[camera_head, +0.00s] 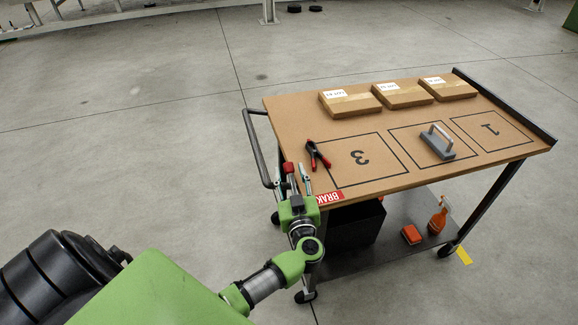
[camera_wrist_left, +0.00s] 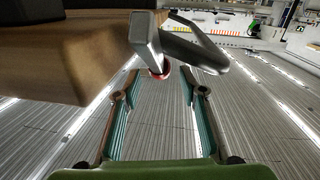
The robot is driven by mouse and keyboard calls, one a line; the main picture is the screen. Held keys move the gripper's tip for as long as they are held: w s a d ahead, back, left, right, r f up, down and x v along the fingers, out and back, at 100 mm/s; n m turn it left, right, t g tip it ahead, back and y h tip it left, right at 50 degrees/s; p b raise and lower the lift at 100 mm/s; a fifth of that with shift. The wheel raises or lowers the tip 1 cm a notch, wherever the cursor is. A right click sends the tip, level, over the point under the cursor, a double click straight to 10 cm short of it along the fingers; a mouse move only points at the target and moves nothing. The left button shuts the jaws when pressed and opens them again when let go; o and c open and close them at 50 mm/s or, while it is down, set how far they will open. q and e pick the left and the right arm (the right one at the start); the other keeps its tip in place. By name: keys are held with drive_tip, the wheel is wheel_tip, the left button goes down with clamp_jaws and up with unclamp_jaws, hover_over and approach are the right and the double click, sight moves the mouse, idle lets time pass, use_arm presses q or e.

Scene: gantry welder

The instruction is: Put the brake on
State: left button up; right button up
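The cart (camera_head: 290,125) has a wooden top and a red label reading "BRAK…" (camera_head: 329,197) at its near left corner; the rest of the label is hidden. My left gripper (camera_head: 297,176) is beside that corner, near the cart's handle. A small red part (camera_head: 288,168), perhaps the brake lever's knob, shows at its fingers. In the left wrist view my gripper (camera_wrist_left: 160,95) is open, its teal-padded fingers apart. A grey metal bar (camera_wrist_left: 146,40) with a red round part (camera_wrist_left: 160,70) shows just ahead, between the fingertips in the picture. Contact cannot be told. My right gripper is not in view.
On the cart top are a red-and-black clamp (camera_head: 317,154), a grey handled block (camera_head: 437,143) and three labelled boxes (camera_head: 350,103). The dark tubular handle (camera_head: 256,145) juts out at the left. A spray bottle (camera_head: 438,216) stands on the lower shelf. Floor left of the cart is clear.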

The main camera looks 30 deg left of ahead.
use_arm(q)
drive_tip(key=shift+x, duration=1.45)
clamp_jaws()
